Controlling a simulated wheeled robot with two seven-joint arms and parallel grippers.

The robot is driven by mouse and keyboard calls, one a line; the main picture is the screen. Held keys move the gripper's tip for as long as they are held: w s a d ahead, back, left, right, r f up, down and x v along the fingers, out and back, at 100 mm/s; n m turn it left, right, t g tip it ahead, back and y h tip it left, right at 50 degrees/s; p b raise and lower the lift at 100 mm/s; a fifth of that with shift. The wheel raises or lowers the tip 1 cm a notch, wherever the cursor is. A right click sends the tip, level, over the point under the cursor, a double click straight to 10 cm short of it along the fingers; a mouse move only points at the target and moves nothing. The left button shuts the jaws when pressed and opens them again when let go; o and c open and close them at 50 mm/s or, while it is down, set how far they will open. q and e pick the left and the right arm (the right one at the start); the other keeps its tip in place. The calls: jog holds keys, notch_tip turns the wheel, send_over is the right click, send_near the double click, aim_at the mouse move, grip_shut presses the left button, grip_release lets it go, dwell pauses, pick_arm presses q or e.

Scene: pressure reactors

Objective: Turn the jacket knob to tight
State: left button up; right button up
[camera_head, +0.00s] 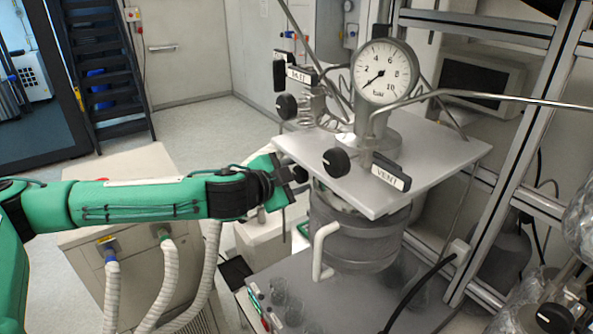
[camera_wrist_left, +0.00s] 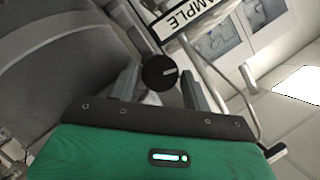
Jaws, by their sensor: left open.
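A round black knob (camera_wrist_left: 160,72) with a white pointer line shows between the two fingers of my left gripper (camera_wrist_left: 157,88) in the left wrist view. The fingers are apart, one on either side of the knob; I cannot tell whether they touch it. No label naming it as the jacket knob is readable. In the head view my left gripper (camera_head: 288,180) is at the left side of the reactor (camera_head: 360,235), just under the lid plate's left edge. There the knob between the fingers cannot be made out clearly. My right gripper is not in view.
The lid plate (camera_head: 440,150) carries a pressure gauge (camera_head: 385,72), a VENT lever (camera_head: 391,172) and black knobs (camera_head: 336,162) (camera_head: 286,106). A SAMPLE label (camera_wrist_left: 184,16) is close above the fingers in the wrist view. A metal frame (camera_head: 520,150) stands to the right.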

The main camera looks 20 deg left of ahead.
pick_arm(q)
jog(key=shift+w+d+f, duration=0.1)
jog(key=shift+w, duration=0.1)
jog(key=c, duration=0.7)
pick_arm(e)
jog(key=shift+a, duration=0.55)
